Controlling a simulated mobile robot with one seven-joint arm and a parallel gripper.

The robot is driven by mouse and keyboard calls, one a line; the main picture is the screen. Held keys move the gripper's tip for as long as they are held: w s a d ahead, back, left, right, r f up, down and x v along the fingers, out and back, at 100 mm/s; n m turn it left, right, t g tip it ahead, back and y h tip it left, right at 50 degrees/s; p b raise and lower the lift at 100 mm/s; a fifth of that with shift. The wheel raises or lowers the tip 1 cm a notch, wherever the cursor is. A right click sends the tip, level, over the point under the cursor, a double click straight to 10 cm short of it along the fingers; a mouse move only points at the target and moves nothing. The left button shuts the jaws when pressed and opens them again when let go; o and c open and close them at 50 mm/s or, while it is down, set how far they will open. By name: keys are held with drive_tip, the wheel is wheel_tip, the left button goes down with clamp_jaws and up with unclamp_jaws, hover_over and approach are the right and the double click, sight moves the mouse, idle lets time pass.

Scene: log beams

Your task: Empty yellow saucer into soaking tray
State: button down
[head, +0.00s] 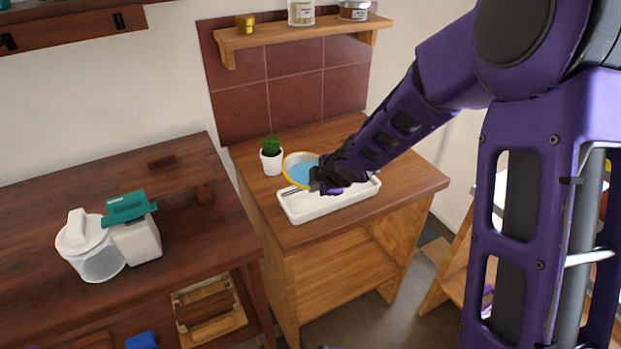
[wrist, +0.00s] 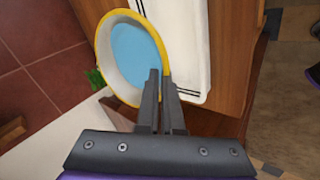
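The yellow saucer (head: 286,176) has a yellow rim, a pale inner wall and a flat blue centre; I cannot tell whether the blue is liquid or colouring. It also shows in the wrist view (wrist: 120,75). My gripper (wrist: 163,80) has its two fingers close together with the saucer's rim between them. In the head view my gripper (head: 318,181) hides the saucer's right side. The white soaking tray (head: 310,213) lies on the wooden cabinet, below and right of the saucer. In the wrist view the tray (wrist: 200,45) is partly covered by the saucer.
A small potted plant (head: 271,160) stands left of the saucer. A wall shelf (head: 300,37) holds jars and a gold cup above. On the darker table at left are a clear lidded container (head: 98,262) and a white, teal-topped container (head: 138,240). The cabinet's front right corner is clear.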

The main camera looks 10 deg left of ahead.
drive_tip(key=shift+r+y, duration=0.1)
drive_tip(key=shift+y, duration=0.2)
drive_tip(key=shift+d+r+m+y+p, duration=0.3)
drive_tip(key=shift+y+p, duration=0.35)
drive_tip(key=shift+y, duration=0.25)
idle(0.5)
drive_tip(key=shift+d+m+t+y, duration=0.2)
drive_tip(key=shift+m+t+y, duration=0.2)
drive_tip(key=shift+y, duration=0.5)
idle(0.6)
drive_tip(key=shift+d+y, duration=0.1)
drive_tip(key=shift+y, duration=0.2)
drive_tip(key=shift+d+m+t+y+b, duration=0.3)
drive_tip(key=shift+m+y+b, duration=0.15)
drive_tip(key=shift+y, duration=0.35)
idle(0.5)
drive_tip(key=shift+s+d+f+m+t+y+b, duration=0.1)
drive_tip(key=shift+d+m+t+y+b, duration=0.2)
drive_tip(key=shift+y+b, duration=0.5)
drive_tip(key=shift+d+f+m+t+y+b, duration=0.1)
drive_tip(key=shift+m+t+y+b, duration=0.35)
drive_tip(key=shift+b, duration=0.6)
idle(1.4)
